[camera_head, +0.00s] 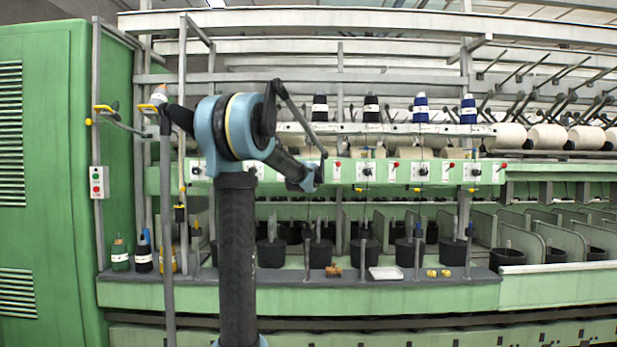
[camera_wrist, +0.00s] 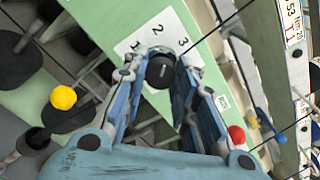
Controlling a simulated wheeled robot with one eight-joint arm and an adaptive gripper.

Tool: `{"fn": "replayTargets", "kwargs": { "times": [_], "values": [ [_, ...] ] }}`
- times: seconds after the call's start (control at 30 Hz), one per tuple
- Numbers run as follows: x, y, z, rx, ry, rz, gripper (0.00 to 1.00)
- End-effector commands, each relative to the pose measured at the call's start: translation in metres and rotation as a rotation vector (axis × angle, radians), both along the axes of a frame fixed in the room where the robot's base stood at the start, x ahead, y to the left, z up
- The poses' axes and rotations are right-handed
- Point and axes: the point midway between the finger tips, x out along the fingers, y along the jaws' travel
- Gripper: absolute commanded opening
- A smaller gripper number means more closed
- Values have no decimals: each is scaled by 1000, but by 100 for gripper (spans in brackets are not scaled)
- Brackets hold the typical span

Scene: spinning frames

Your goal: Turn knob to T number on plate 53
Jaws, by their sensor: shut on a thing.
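My gripper (camera_wrist: 168,72) is shut on a round black knob (camera_wrist: 161,70), with its blue fingers on either side. The knob carries a short light mark; I cannot tell which mark on the plate it points to. The knob sits on a white plate (camera_wrist: 127,48) that shows 1, 2 and 3. No T is visible; my fingers cover the plate's lower part. A white label (camera_wrist: 290,22) at the top right reads 53. In the head view my gripper (camera_head: 316,177) is at the green rail (camera_head: 340,183), and my arm partly hides the plate and knob there.
A thin dark thread crosses near the knob. Black pots (camera_head: 270,252) stand on the shelf below, and bobbins (camera_head: 371,108) stand above the rail.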

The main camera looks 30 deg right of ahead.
Motion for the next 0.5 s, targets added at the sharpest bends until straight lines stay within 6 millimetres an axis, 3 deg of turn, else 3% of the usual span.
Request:
{"fn": "replayTargets", "kwargs": {
  "times": [0.5],
  "values": [
    [1,3,0,-419,256,7,2]
  ]
}}
